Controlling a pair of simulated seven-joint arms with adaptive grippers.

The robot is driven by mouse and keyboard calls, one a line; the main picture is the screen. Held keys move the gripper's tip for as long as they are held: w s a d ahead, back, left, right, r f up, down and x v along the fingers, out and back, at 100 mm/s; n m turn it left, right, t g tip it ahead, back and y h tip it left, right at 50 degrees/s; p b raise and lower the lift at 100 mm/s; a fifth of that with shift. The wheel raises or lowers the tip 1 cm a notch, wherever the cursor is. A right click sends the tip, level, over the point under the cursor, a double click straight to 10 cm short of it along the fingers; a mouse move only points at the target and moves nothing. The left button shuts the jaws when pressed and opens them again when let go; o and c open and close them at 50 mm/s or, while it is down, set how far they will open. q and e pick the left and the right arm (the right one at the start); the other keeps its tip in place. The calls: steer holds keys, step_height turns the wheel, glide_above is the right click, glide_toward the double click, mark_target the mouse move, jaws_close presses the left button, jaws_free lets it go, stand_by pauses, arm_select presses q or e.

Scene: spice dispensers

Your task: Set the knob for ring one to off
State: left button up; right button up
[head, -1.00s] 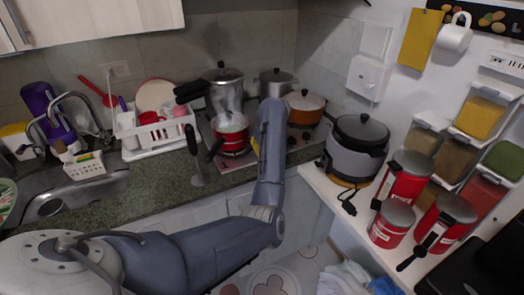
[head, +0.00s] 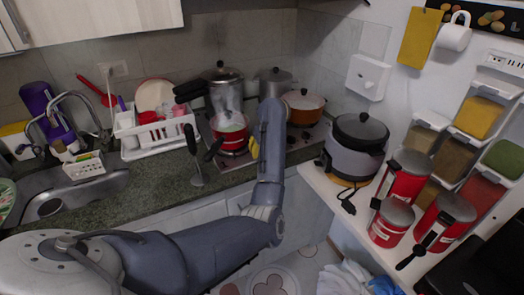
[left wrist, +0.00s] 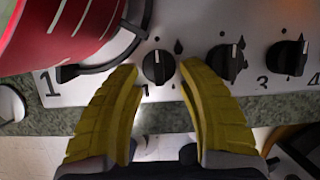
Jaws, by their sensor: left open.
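The stove panel in the left wrist view carries a row of black knobs. The leftmost knob (left wrist: 158,67), with a small partly hidden digit that looks like a 1 below it, has its white mark about vertical. My left gripper (left wrist: 160,68) is open, with its yellow fingertips on either side of this knob; contact cannot be told. In the head view my left gripper (head: 254,147) is mostly hidden behind my arm, right of the red pot (head: 232,138). A large printed 1 (left wrist: 50,85) is beside the burner at the left. My right gripper is not in view.
A second knob (left wrist: 226,62) and a third knob (left wrist: 290,57) stand to the right, the second close to my right finger. The red pot fills the wrist view's upper left. An orange pot (head: 304,105) and a grey cooker (head: 355,150) stand right of my arm.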

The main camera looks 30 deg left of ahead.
arm_select(q)
steer(key=shift+r, duration=0.1)
steer(key=v, duration=1.1)
steer(key=shift+s+d+r, duration=0.15)
steer(key=shift+r, duration=0.15)
